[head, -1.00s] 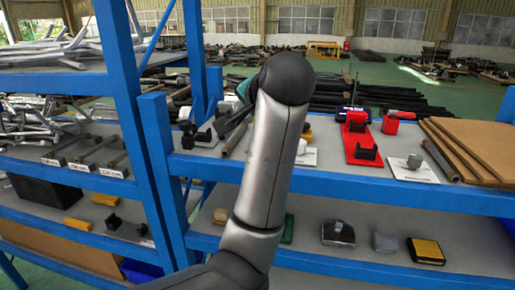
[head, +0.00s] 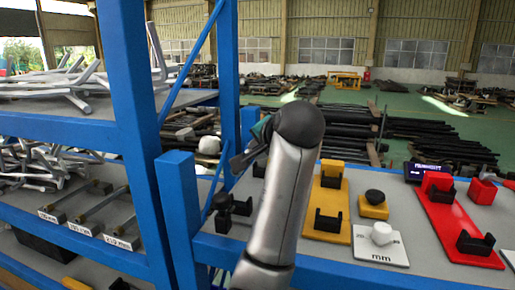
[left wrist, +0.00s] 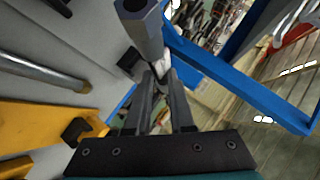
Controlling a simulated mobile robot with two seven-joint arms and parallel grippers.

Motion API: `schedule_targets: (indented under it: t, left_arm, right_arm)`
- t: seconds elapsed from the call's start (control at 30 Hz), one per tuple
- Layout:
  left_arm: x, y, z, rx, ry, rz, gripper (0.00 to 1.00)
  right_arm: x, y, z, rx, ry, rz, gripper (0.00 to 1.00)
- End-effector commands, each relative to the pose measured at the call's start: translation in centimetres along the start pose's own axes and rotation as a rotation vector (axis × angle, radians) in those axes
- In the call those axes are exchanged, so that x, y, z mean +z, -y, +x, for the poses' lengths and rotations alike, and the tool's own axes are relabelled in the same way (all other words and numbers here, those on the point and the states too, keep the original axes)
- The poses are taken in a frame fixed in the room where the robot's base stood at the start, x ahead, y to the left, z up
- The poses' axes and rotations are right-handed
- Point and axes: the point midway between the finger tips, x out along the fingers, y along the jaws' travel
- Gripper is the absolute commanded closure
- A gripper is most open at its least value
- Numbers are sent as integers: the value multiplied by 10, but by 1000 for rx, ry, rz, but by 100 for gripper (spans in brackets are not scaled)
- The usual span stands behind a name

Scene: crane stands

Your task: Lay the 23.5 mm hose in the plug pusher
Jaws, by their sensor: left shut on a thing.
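My left gripper (left wrist: 160,85) is shut on a grey tube-like piece, likely the hose (left wrist: 140,28), whose hexagonal end with a dark hole points toward the left wrist camera. In the head view my left arm hides most of the gripper, and a grey part of the held piece shows beside it. A yellow fixture (head: 331,183) and a red fixture (head: 440,212), each with black cradles, stand on the right shelf. I cannot tell by sight which is the plug pusher. The held piece is apart from both. My right gripper is not in view.
A blue shelf post (head: 184,220) stands left of my arm. Several rods with white labels (head: 84,228) lie on the left shelf. A white plate (head: 381,249) and a small yellow block (head: 373,208) sit between the fixtures. The left wrist view shows a metal rod (left wrist: 40,74).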

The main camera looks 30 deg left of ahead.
Motion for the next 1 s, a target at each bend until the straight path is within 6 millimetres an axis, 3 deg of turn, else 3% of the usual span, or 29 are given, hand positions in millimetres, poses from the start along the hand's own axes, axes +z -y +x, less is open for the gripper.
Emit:
schedule_targets:
  t: [0.27,1.0]
  left_arm:
    - [2,-4,2,2,3,-10,100]
    - [28,-48,31,2,2,-11,100]
  right_arm:
    - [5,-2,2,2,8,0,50]
    - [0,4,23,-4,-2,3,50]
